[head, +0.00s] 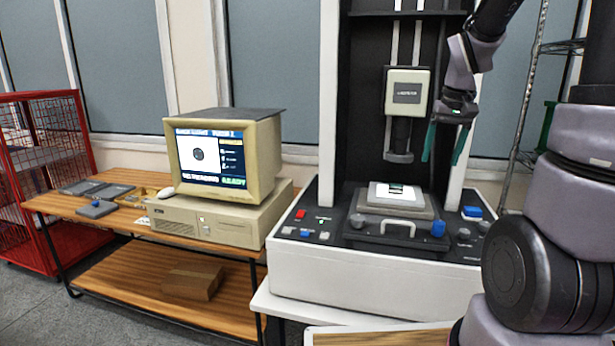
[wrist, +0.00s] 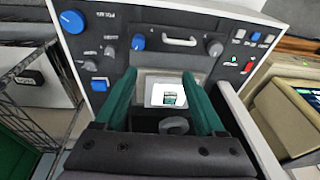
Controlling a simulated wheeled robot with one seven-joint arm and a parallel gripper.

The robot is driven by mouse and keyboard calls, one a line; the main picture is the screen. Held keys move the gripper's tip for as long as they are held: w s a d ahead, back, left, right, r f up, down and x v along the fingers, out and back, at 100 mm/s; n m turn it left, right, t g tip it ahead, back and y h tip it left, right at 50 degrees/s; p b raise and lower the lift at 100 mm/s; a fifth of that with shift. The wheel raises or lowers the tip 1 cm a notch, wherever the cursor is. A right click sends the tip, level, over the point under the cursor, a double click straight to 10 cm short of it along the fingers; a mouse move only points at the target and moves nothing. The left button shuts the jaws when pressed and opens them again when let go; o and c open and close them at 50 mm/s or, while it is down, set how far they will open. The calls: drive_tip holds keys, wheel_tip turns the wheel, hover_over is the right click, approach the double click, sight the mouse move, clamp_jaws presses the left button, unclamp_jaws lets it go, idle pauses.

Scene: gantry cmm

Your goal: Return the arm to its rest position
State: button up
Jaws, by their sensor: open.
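My gripper (head: 445,145) hangs in the upper right of the head view, just right of the machine's probe head (head: 407,93). Its two green fingers point down and are spread apart with nothing between them. In the wrist view my gripper (wrist: 165,90) is also open and empty, above the measuring machine. Below it a white plate with a small dark and green part (wrist: 170,95) lies on the machine's stage; the same white plate (head: 380,196) shows in the head view. My arm comes down from the top right.
The measuring machine (head: 350,280) has a control panel with knobs and a handle, and white uprights. A computer with a lit monitor (head: 262,150) stands on a wooden bench (head: 130,265) at left. A red cage (head: 40,150) is at far left. A wire rack (head: 525,120) stands right of the gripper.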

drive_tip(key=s+a+r+m+t+y, duration=0.1)
drive_tip(key=s+a+r+t, duration=0.3)
drive_tip(key=s+a+r, duration=0.4)
drive_tip(key=s+r, duration=0.3)
drive_tip(key=s, duration=0.4)
drive_tip(key=shift+r+t+y, duration=0.15)
drive_tip(key=shift+t+y, duration=0.25)
idle(0.9)
